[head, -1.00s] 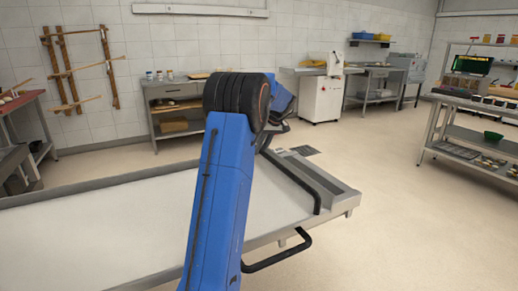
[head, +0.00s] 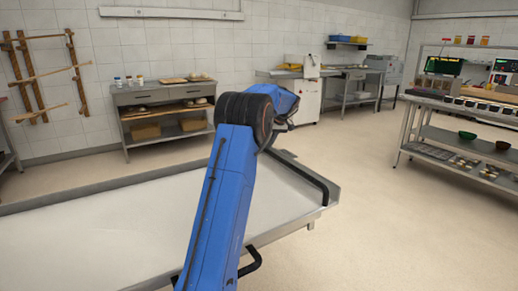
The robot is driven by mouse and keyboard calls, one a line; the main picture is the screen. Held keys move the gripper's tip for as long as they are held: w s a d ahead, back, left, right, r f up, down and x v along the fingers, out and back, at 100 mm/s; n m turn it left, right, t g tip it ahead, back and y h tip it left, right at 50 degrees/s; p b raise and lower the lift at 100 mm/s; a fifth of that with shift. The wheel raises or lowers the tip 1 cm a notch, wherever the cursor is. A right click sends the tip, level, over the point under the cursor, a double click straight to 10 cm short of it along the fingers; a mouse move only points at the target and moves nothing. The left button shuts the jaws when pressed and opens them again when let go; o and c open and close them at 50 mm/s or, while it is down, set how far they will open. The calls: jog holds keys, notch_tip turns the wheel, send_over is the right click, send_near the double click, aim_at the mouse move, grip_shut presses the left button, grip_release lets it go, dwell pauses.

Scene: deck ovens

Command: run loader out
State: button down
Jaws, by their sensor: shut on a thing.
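The loader (head: 100,235) is a long, low, pale bed with a grey metal rim, running from the lower left to the middle of the head view. A black bar (head: 306,178) crosses near its right end. My gripper (head: 279,128) is at the far end of this bar, beyond my blue arm. It is shut on the bar, though the fingers are small and mostly hidden by my wrist. My arm covers part of the loader's middle. A second black handle (head: 250,263) shows low at the near side, partly behind my arm.
A cabinet (head: 162,98) with trays and boxes stands at the back wall, left of a white machine (head: 307,95). A wooden rack (head: 42,70) hangs at left. A loaded shelf unit (head: 470,135) stands at right. The floor (head: 400,230) right of the loader is clear.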

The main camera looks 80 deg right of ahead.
jog(key=shift+s+d+r, duration=0.1)
jog(key=shift+s+d, duration=0.7)
jog(key=shift+s, duration=0.1)
jog(key=c, duration=1.6)
grip_release()
jog(key=shift+s+d, duration=0.1)
jog(key=v, duration=1.7)
jog(key=shift+r, duration=0.1)
